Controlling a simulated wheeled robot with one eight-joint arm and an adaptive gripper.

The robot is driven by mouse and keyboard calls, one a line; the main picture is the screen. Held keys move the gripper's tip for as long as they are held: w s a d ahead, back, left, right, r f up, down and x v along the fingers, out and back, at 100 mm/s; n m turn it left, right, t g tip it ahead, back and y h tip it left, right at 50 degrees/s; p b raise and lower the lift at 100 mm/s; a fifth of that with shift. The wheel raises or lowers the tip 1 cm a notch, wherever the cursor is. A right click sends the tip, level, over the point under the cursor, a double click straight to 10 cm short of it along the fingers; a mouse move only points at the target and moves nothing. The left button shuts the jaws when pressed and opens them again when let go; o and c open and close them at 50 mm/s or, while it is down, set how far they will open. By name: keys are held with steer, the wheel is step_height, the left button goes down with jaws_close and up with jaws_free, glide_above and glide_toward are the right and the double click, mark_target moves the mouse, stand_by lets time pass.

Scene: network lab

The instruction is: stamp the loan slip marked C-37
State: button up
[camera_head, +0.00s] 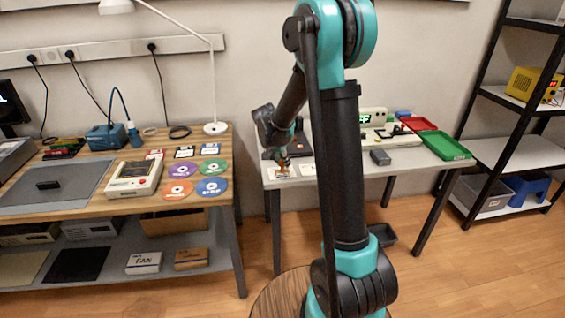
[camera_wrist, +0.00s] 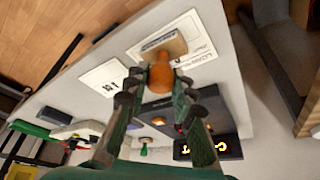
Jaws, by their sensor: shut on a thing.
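My gripper (camera_wrist: 157,88) is shut on the orange-brown handle of a stamp (camera_wrist: 161,74). The stamp's pale wooden block (camera_wrist: 166,45) points down over a white loan slip (camera_wrist: 190,28) and hides part of its print. I cannot tell whether the block touches the paper. A second white slip (camera_wrist: 104,76) lies beside it on the pale table. The marks on both slips are too small or covered to read. In the head view my gripper (camera_head: 282,161) is at the left end of the right-hand table, and one slip (camera_head: 307,170) shows beside it.
A dark device (camera_wrist: 165,112) and a lit display (camera_wrist: 212,148) stand close to my fingers. Red (camera_head: 416,124) and green (camera_head: 443,145) trays sit at the table's right end. A wooden workbench (camera_head: 222,140) with discs stands left, across a gap.

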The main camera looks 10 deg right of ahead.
steer(key=shift+r, duration=0.1)
steer(key=shift+r, duration=3.4)
